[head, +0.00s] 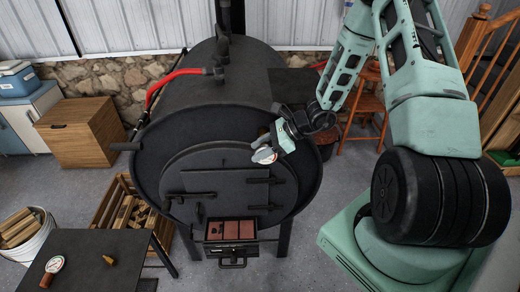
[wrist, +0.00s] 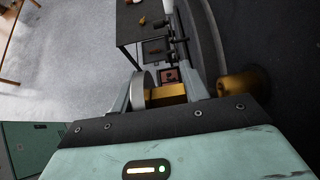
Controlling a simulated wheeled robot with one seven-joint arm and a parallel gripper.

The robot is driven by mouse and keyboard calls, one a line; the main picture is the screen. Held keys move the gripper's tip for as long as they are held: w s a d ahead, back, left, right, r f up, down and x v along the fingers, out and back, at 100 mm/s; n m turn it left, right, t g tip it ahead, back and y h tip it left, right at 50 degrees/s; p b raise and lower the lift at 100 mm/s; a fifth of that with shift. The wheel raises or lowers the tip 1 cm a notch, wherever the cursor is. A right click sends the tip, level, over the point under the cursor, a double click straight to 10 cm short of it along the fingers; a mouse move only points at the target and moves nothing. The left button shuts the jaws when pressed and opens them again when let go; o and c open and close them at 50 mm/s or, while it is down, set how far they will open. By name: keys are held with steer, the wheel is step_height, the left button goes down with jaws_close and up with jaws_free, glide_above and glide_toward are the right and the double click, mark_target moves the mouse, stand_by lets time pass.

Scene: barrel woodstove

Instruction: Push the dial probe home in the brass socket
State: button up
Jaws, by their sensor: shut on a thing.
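My gripper (head: 272,148) is in front of the upper right of the black barrel stove's front. It is shut on a dial probe (head: 263,156) with a round white face. In the wrist view, my gripper (wrist: 167,84) holds the dial probe (wrist: 167,95) by a brass part, with the grey rim of its dial at the left finger. The brass socket (wrist: 240,84) sticks out from the dark stove front, just right of the right finger. In the head view the socket (head: 264,134) is mostly hidden behind my gripper. The probe's tip is hidden, and it looks apart from the socket.
The black stove (head: 228,80) has a round door with handles and hinges. A red hose (head: 172,78) runs along the stove's left side. Grey floor lies open at the left.

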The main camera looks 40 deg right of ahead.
steer(key=shift+w+d+p, duration=0.3)
steer(key=shift+w+d, duration=0.35)
steer(key=shift+w, duration=0.35)
stand_by(0.7)
steer(key=shift+s, duration=0.1)
steer(key=shift+s+a+b, duration=0.55)
steer(key=shift+s+a, duration=0.05)
steer(key=shift+s, duration=0.2)
